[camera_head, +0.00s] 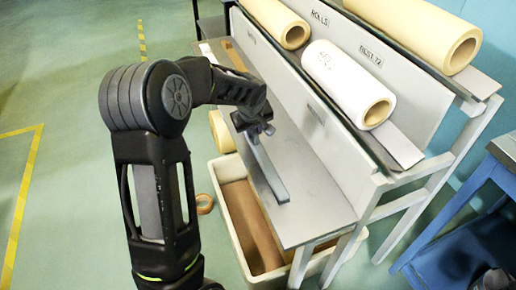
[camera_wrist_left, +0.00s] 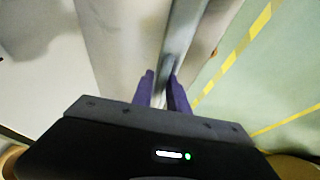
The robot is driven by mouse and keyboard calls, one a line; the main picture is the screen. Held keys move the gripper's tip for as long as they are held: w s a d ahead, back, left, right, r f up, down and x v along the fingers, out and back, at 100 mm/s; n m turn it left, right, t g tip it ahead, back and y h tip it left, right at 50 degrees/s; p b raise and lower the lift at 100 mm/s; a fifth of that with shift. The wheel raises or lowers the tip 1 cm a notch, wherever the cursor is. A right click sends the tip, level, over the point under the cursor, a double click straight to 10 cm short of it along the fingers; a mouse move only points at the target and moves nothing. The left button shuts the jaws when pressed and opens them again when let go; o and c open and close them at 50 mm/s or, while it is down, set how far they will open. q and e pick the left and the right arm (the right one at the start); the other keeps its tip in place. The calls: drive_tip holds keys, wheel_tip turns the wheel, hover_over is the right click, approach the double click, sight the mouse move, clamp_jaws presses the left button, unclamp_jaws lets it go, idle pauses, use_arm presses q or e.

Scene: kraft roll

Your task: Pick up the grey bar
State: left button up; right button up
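The grey bar (camera_head: 270,172) is long and thin and lies along the lower shelf of the grey rack in the head view. Its far end is hidden by my left gripper (camera_head: 264,131), which is at that end from above. In the left wrist view the bar (camera_wrist_left: 180,38) runs up from between the two purple fingers of my left gripper (camera_wrist_left: 163,80). The fingers stand apart with the bar at or between their tips. I cannot tell whether they press on it. My right gripper is not in view.
The lower shelf (camera_head: 312,200) is mostly bare right of the bar. Cream rolls (camera_head: 425,28) and a white roll (camera_head: 345,82) lie on the upper tier. A cream bin (camera_head: 228,172) with brown contents stands below. A tape ring (camera_head: 205,204) is on the floor. A blue table (camera_head: 470,190) stands right.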

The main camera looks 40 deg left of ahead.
use_arm(q)
clamp_jaws()
idle(1.2)
